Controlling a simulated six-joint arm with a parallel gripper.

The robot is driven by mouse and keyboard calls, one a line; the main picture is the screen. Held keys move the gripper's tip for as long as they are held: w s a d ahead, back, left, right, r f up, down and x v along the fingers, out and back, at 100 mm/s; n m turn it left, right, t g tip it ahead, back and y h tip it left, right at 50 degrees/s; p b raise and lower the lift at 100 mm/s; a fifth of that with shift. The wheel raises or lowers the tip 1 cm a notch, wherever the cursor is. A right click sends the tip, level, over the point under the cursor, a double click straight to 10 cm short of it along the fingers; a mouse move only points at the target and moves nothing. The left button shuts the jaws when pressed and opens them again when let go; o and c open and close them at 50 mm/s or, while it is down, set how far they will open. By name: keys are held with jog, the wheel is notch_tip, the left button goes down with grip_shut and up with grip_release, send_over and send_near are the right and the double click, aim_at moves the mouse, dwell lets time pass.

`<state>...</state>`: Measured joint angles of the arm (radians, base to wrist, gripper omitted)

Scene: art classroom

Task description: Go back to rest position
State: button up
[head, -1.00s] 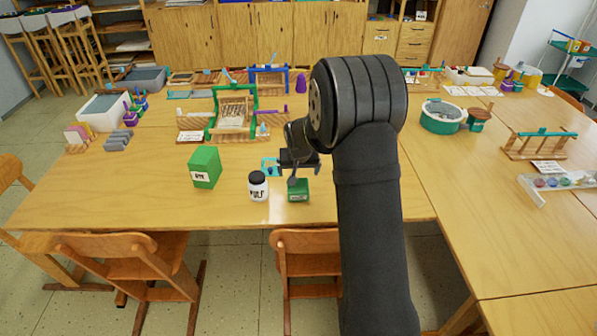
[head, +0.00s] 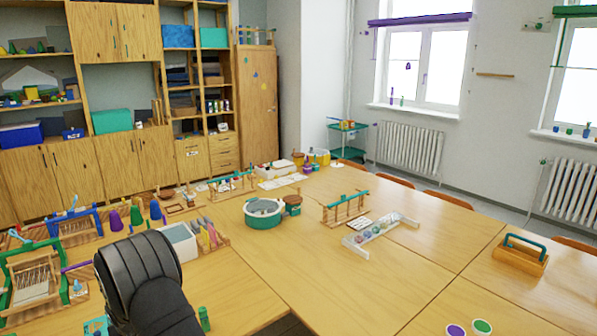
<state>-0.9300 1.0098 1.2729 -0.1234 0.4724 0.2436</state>
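My arm (head: 145,285) shows at the lower left of the head view as a thick black joint and link, above the near tables. My gripper is not visible; it is hidden behind the arm or outside the frame. Part of a small green box (head: 203,318) shows at the bottom edge, just right of my arm. A piece of a teal item (head: 96,326) shows to its left.
Green (head: 32,280) and blue (head: 75,226) looms stand left of my arm. A white bin (head: 180,243) is close behind it. A round teal tub (head: 264,213), a paint rack (head: 380,230) and a wooden caddy (head: 520,255) stand farther right. The middle tabletop (head: 330,285) is clear.

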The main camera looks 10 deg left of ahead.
jog(key=shift+w+a+f, duration=0.1)
jog(key=shift+w+f, duration=0.05)
jog(key=shift+f, duration=0.25)
jog(key=shift+r, duration=1.3)
